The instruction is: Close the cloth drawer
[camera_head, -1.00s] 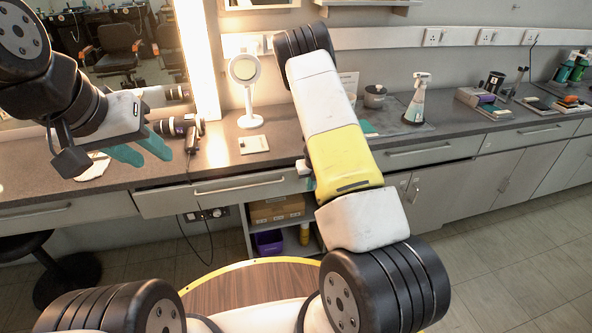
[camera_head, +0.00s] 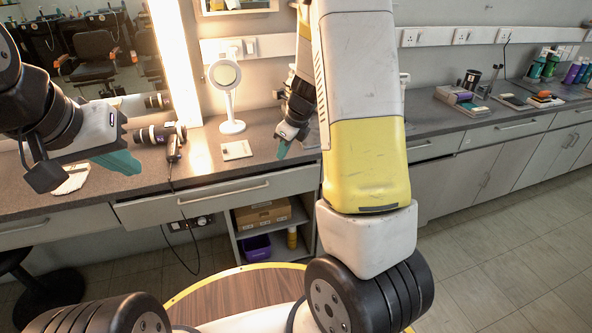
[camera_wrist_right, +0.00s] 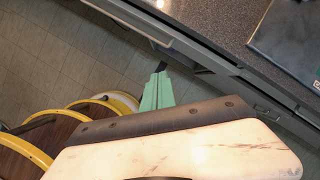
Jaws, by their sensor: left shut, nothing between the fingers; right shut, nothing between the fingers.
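A grey drawer (camera_head: 220,197) with a long bar handle sits under the counter, left of my right arm in the head view. My right gripper (camera_head: 283,149) is shut and empty, teal fingers pointing down near the counter's front edge. My left gripper (camera_head: 126,163) is shut and empty above the counter at left.
An open shelf with a cardboard box (camera_head: 262,215) is below. My right arm blocks the view of the middle cabinets. The floor at right is clear.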

